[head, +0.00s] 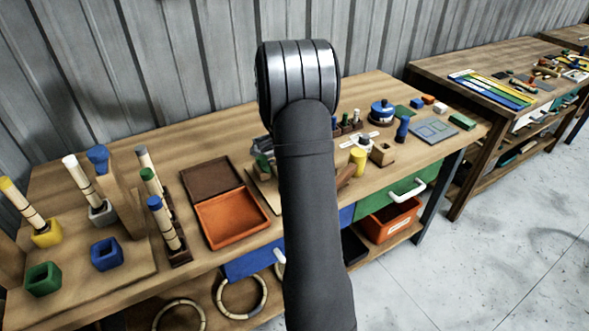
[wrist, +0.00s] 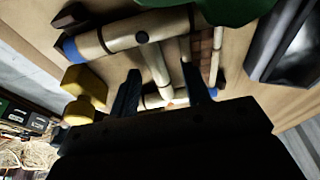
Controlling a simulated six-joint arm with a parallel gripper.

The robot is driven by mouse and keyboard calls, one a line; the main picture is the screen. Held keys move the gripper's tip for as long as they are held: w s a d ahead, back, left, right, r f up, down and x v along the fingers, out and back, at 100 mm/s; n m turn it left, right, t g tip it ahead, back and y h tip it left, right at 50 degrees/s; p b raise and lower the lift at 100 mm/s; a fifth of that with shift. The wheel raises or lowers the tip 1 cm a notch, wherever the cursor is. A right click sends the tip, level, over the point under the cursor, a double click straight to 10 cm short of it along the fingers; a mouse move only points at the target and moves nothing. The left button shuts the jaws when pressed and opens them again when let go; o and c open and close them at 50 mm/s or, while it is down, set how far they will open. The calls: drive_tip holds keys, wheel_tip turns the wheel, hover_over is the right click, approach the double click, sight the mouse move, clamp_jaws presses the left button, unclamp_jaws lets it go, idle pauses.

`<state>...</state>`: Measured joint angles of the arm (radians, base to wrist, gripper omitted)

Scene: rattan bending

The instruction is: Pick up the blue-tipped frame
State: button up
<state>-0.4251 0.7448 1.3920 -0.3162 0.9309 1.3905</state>
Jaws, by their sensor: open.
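The blue-tipped frame (wrist: 112,37) fills the upper middle of the wrist view. It is made of pale rattan poles: a thick rail with a blue end at left, crosspieces, and a second rail with a blue end, partly hidden by my fingers. My gripper (wrist: 160,73) is open and empty, its two dark fingers apart with a crosspiece showing between them. I cannot tell how far above the frame the fingertips are. In the head view my arm hides the gripper and most of the frame.
A yellow block (wrist: 85,93) lies close left of the frame, and a green object (wrist: 222,10) close above it. A dark tray (wrist: 283,48) is at right. In the head view, an orange-lined box (head: 237,218) and upright poles in holders (head: 165,224) stand left.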

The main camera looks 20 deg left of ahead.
clamp_jaws()
idle(0.3)
